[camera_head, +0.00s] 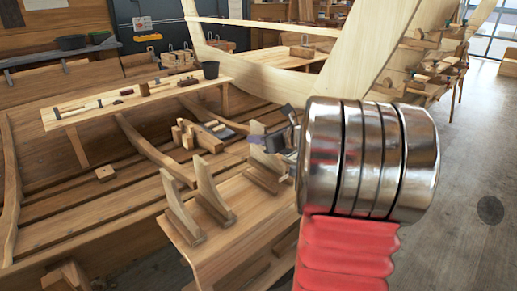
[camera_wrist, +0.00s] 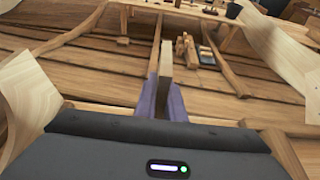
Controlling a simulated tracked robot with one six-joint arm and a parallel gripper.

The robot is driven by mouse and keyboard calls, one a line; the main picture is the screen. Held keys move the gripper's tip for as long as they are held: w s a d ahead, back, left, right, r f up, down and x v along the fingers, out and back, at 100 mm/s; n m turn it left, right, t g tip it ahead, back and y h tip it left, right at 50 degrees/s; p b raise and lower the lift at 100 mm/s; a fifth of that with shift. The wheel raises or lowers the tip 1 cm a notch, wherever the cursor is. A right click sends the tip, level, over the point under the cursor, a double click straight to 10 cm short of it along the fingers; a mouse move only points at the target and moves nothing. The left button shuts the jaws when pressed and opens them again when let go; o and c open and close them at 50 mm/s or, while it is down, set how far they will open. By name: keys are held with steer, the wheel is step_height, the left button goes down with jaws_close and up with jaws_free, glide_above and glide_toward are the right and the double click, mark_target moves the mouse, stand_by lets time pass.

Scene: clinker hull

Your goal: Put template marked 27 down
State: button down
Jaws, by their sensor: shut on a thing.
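My gripper (camera_head: 258,138) is shut on a pale wooden template (camera_head: 266,164), which stands upright with its foot over the far end of a wooden bench (camera_head: 238,243). In the wrist view the purple fingers (camera_wrist: 162,101) close on both sides of the template's edge (camera_wrist: 165,63). I cannot read any number on it, nor tell whether its foot touches the bench. Two similar templates stand upright on the bench, one at the left (camera_head: 181,211) and one in the middle (camera_head: 211,186).
A long plank table (camera_head: 75,116) with tools and a dark pot (camera_head: 210,70) stands at the back left. Wooden blocks (camera_head: 196,135) sit on the hull boards behind my gripper. The grey floor (camera_head: 465,160) at the right is mostly clear.

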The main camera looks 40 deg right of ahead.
mark_target(251, 148)
steer(key=shift+f, duration=1.8)
steer(key=shift+f, duration=0.1)
steer(key=c, duration=1.8)
jaws_free()
steer(key=shift+c, duration=0.2)
steer(key=v, duration=1.2)
